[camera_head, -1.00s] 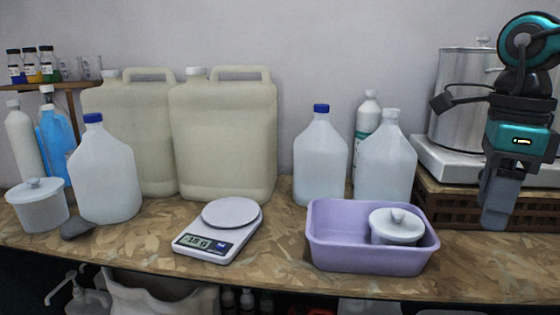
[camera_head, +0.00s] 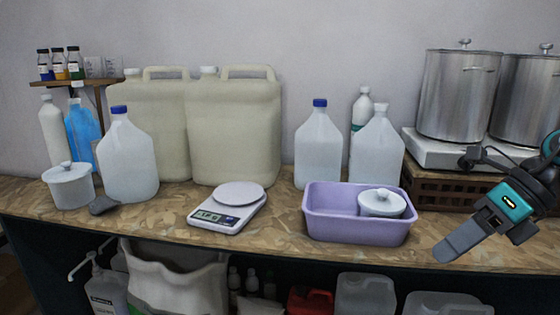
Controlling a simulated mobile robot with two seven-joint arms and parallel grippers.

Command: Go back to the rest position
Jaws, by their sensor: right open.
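My right gripper (camera_head: 458,246) is at the right side of the head view, in front of the counter's front edge and to the right of the purple tub. It points down and to the left. It is open and empty, with its fingers seen side-on. My left gripper is not in view.
A digital scale (camera_head: 227,207) sits mid-counter (camera_head: 160,222). Large beige drums (camera_head: 235,130), jugs (camera_head: 128,160) and a clear jug (camera_head: 318,150) stand behind. Steel pots (camera_head: 460,97) stand on a raised unit at right. Containers (camera_head: 364,295) fill the space below.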

